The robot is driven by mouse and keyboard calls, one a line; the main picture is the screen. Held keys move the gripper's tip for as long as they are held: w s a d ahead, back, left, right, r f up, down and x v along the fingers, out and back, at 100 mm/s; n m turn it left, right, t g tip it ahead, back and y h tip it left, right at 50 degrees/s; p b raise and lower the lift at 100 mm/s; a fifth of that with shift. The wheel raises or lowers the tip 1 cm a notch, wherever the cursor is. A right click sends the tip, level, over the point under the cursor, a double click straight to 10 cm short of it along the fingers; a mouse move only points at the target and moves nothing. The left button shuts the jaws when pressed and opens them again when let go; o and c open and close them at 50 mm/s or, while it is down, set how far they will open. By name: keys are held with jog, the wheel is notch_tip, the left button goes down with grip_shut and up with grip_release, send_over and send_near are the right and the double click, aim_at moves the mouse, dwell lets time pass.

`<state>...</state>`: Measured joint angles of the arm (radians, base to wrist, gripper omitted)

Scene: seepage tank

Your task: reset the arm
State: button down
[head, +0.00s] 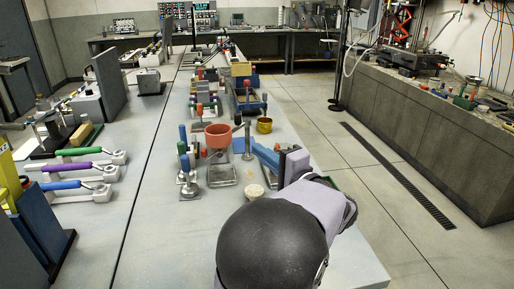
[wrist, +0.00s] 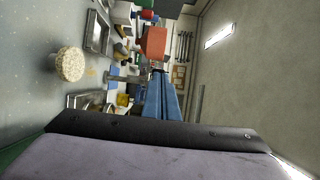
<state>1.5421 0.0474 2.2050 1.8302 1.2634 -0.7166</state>
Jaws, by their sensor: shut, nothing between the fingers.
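My gripper (head: 256,149) is over the grey bench in the head view, with its blue fingers together and pointing left, away from my dark wrist and arm. In the wrist view the blue fingers of my gripper (wrist: 158,80) lie closed against each other with nothing between them. The fingertips are near a metal post (head: 247,140) and to the right of a red-orange pot (head: 218,135). I cannot tell whether they touch the post. The pot also shows beyond the fingertips in the wrist view (wrist: 154,43).
A pale round speckled piece (head: 255,191) sits on the bench near my arm, beside a metal tray (head: 221,176). A yellow cup (head: 264,125) stands behind the fingers. Handled tools (head: 83,168) lie at left. A stone counter (head: 430,135) stands right, across open floor.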

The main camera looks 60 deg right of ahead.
jog(key=shift+s+a, duration=0.45)
jog(key=shift+s, duration=0.05)
